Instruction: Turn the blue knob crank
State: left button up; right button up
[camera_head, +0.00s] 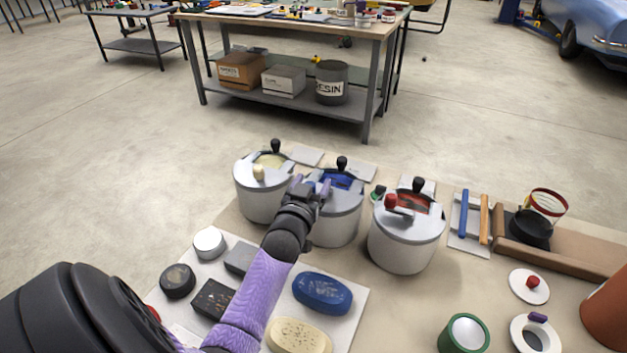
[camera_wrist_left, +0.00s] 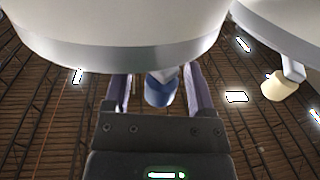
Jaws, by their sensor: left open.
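The blue knob (camera_wrist_left: 159,93) shows in the left wrist view below the rim of a grey pot, between the two purple fingers of my left gripper (camera_wrist_left: 158,77). The fingers are open, with a visible gap on each side of the knob. In the head view my left gripper (camera_head: 310,186) is at the near left side of the middle grey pot (camera_head: 340,226), which has a blue opening (camera_head: 335,180) and a black-knobbed handle (camera_head: 342,164) on top. There the gripper hides the blue knob. My right gripper is not in view.
A pot with a cream knob (camera_head: 258,173) stands close on the left, and one with a red knob (camera_head: 391,201) on the right. In front lies a pale board with a blue oval block (camera_head: 322,292) and other pieces. A green ring-shaped cup (camera_head: 465,334) stands at the front right.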

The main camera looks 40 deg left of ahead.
pick_arm(q)
jog(key=shift+w+a, duration=0.2)
jog(key=shift+w, duration=0.25)
grip_shut()
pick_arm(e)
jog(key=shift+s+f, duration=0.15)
pick_arm(q)
jog(key=shift+a+m+h, duration=0.1)
jog(key=shift+m+h, duration=0.2)
